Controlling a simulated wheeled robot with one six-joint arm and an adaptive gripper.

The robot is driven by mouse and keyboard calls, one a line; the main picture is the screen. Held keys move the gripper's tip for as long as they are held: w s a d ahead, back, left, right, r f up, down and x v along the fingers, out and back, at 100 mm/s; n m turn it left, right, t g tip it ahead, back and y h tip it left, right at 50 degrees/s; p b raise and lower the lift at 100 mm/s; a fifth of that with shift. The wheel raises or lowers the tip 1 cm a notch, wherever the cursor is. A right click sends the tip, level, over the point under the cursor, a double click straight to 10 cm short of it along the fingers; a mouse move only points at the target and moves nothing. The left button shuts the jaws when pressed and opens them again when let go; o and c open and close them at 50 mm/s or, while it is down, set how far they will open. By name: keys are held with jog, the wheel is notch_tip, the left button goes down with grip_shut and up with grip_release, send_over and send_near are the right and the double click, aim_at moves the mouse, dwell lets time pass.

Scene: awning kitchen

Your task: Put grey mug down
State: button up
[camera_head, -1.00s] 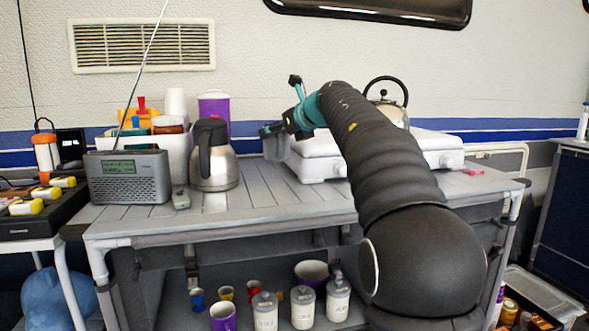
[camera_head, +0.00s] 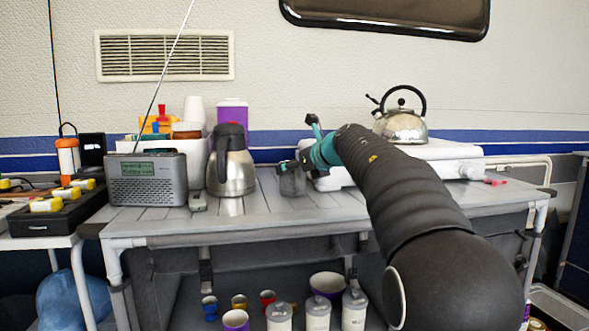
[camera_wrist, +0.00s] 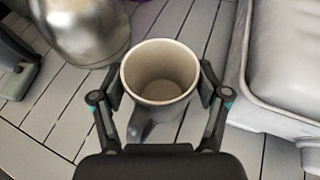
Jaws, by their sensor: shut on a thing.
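The grey mug (camera_wrist: 143,104) is upright between the two fingers of my gripper (camera_wrist: 160,92) in the wrist view. Its cream inside is empty and its handle points toward my palm. My gripper is shut on the mug's sides. In the head view the mug (camera_head: 292,182) is at or just above the grey slatted table (camera_head: 255,213), between the steel jug and the white stove. I cannot tell whether its base touches the slats. My gripper (camera_head: 297,163) is partly hidden by my arm there.
A steel jug (camera_head: 231,172) stands left of the mug, with a grey radio (camera_head: 147,180) farther left. The white stove (camera_head: 445,160) with a kettle (camera_head: 402,125) is at right. Bare slats lie in front of the mug. Cups and jars stand on a lower shelf.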

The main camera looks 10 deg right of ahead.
jog(key=o, duration=1.3)
jog(key=shift+o, duration=0.2)
jog(key=shift+r, duration=0.1)
jog(key=shift+s+d+r, duration=0.1)
jog(key=shift+s, duration=0.1)
jog(key=v, duration=1.1)
jog(key=shift+s+r+p, duration=0.2)
jog(key=shift+s+p, duration=0.05)
jog(key=shift+p, duration=0.05)
